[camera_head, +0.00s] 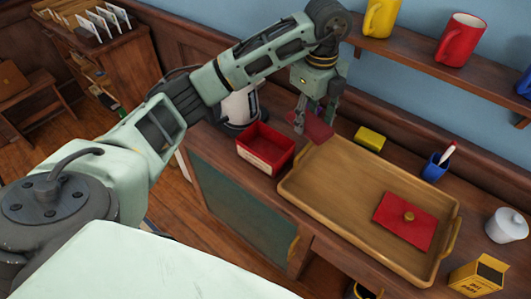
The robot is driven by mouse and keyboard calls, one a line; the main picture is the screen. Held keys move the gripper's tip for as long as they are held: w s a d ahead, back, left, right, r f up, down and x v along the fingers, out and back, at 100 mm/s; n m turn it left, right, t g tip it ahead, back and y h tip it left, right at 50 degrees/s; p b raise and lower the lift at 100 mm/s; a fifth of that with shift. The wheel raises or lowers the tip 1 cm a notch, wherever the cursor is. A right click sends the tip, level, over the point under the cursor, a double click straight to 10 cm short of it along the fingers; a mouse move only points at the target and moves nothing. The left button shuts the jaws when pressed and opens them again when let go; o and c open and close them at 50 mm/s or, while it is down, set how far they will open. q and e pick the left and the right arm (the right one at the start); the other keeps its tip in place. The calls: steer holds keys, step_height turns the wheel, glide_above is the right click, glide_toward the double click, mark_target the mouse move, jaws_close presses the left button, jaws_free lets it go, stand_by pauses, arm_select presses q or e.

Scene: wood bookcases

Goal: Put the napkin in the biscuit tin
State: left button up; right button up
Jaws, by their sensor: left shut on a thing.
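The biscuit tin appears to be the open red box (266,147) with a pale label, on the wooden cabinet left of the tray. A red lid with a round brass knob (405,218) lies flat on the tray. My left gripper (314,118) points down just right of the tin, above the tray's far left corner. It is shut on a dark red napkin (319,129), which hangs outside the tin. The tin's floor is partly hidden by its walls. My right gripper is out of view.
A wooden tray (335,172) with raised rims fills the middle of the cabinet top. A shelf with mugs (460,38) overhangs behind.

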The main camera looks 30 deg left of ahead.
arm_select(q)
steer(key=shift+w+n, duration=0.15)
steer(key=shift+n, duration=0.95)
steer(key=shift+a+f, duration=0.15)
steer(key=shift+a, duration=0.15)
steer(key=s+a+f+p, duration=0.1)
steer(key=a+f, duration=0.2)
steer(key=s+a+f+p, duration=0.1)
steer(key=a+f, duration=0.3)
steer(key=a+f+p, duration=0.2)
steer(key=a+f, duration=0.1)
steer(key=a, duration=0.1)
steer(key=shift+s+f, duration=0.25)
steer(key=shift+s, duration=0.15)
steer(key=shift+f, duration=0.15)
steer(key=shift+f+n+b, duration=0.3)
steer(key=shift+f+b, duration=0.15)
steer(key=shift+f, duration=0.15)
steer(key=o, duration=0.6)
steer(key=shift+c, duration=0.2)
steer(key=shift+o, duration=0.5)
